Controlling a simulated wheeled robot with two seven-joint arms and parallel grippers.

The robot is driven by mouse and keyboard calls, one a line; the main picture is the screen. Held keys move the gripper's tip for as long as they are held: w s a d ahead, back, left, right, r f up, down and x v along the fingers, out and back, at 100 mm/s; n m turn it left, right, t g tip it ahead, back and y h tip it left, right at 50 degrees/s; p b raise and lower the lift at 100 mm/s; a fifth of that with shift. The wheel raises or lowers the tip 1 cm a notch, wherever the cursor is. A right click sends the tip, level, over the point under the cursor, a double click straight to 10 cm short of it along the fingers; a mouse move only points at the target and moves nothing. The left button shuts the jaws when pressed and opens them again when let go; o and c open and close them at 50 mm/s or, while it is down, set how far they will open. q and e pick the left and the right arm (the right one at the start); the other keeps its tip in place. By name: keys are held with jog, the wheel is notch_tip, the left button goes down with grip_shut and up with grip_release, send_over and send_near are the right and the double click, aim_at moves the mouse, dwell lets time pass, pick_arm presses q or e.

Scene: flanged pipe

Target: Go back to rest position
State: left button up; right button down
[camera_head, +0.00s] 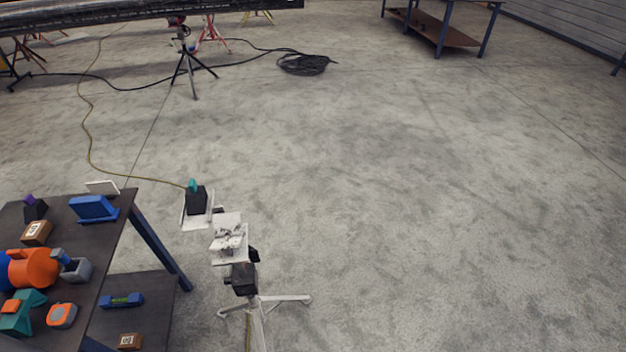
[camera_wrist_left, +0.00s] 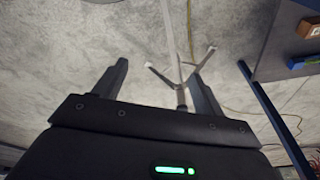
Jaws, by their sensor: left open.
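My left gripper (camera_wrist_left: 157,72) shows in the left wrist view, with its two dark fingers spread apart and nothing held between them. Bare concrete floor and a pale tripod-like stand (camera_wrist_left: 181,98) lie beyond the fingers, apart from them as far as I can tell. Neither of my grippers shows in the head view, and my right gripper is in no view.
In the head view a dark workbench (camera_head: 112,228) with several tools stands at lower left. A white stand (camera_head: 272,300) with small trays is beside it. A black cable coil (camera_head: 304,64) lies at the back. The floor at centre and right is clear.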

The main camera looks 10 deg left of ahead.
pick_arm(q)
jog(key=s+a+f+b, duration=0.1)
jog(key=s+f+b, duration=0.1)
jog(key=s+f, duration=0.6)
jog(key=s+a+f+g+b, duration=0.1)
jog(key=s+a+f+b, duration=0.1)
jog(key=s+f, duration=0.7)
notch_tip(320, 180, down, 5)
jog(key=shift+a, duration=0.1)
